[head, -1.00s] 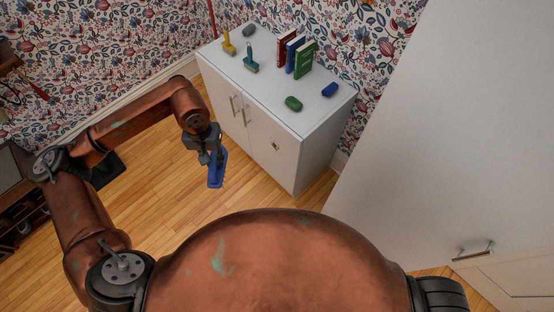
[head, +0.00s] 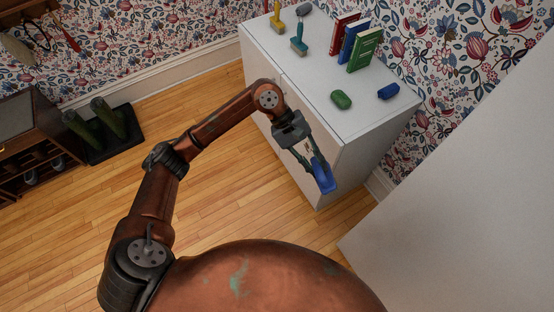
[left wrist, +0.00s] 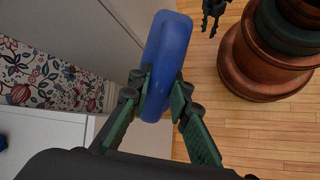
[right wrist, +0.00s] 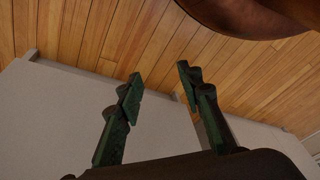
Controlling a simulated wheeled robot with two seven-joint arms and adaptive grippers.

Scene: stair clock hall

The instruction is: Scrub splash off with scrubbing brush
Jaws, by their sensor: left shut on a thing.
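My left gripper (head: 310,158) is shut on the blue scrubbing brush (head: 324,177) and holds it in front of the white cabinet's door side, below the top. In the left wrist view the brush (left wrist: 166,62) is a long rounded blue block between the green fingers; I cannot make out bristles. I cannot tell whether it touches the cabinet. No splash shows clearly; the gripper covers part of the cabinet front. My right gripper (right wrist: 158,85) is open and empty in the right wrist view, and is outside the head view.
The white cabinet (head: 362,122) carries a yellow-handled tool (head: 277,18), a teal one (head: 299,40), a green book (head: 365,50) among others, a green oval item (head: 341,99) and a small blue item (head: 388,91). A large pale panel stands at right.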

